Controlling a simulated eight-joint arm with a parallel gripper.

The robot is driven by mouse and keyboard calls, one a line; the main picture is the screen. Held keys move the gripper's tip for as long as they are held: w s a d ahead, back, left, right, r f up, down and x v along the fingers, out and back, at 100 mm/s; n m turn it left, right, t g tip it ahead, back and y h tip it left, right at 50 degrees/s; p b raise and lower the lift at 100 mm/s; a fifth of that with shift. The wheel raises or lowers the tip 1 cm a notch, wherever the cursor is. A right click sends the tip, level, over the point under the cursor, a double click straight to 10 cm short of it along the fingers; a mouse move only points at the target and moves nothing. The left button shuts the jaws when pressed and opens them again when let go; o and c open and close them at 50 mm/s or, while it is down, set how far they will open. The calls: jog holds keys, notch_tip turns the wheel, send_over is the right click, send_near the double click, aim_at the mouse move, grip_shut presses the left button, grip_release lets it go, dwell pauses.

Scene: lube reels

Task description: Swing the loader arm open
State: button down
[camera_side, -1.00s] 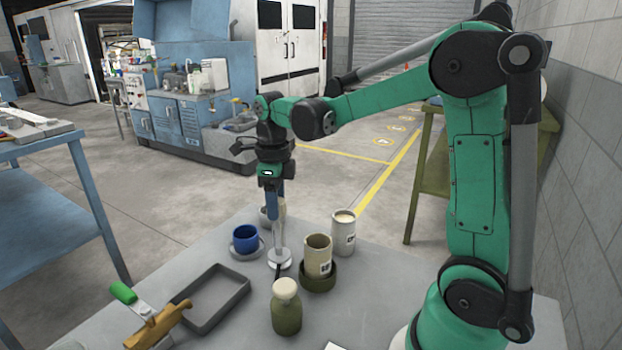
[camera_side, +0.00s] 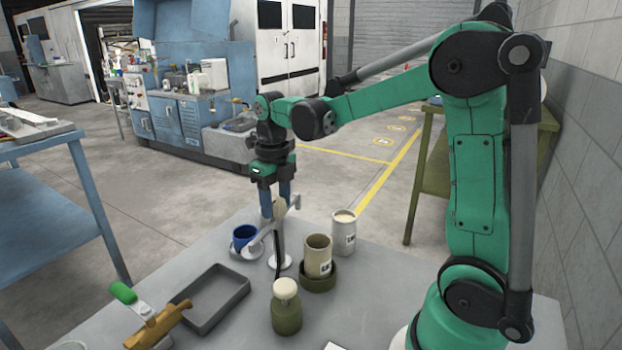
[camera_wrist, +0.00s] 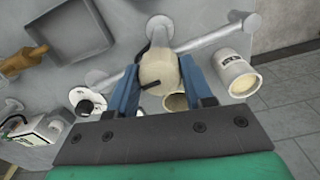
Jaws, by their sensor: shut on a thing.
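The loader arm (camera_side: 264,235) is a pale bar on a slim upright post with a round white foot (camera_side: 280,263). It runs slantwise from lower left to upper right in the side view. In the wrist view its bar (camera_wrist: 218,36) crosses behind my fingers. A rounded cream knob (camera_wrist: 157,68) sits on it. My gripper (camera_side: 277,203) is above the table with its blue fingers pointing down, one on each side of the knob, shut on it. The fingers partly hide the bar and knob.
A beige cup (camera_side: 318,256) in an olive holder and a pale canister (camera_side: 344,232) stand right. An olive bottle (camera_side: 286,312) is in front, a grey tray (camera_side: 242,292) at front left.

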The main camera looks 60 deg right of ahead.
aim_at(276, 200)
dwell(0.3)
jog(key=shift+c, duration=1.7)
grip_release()
jog(key=shift+r, duration=2.85)
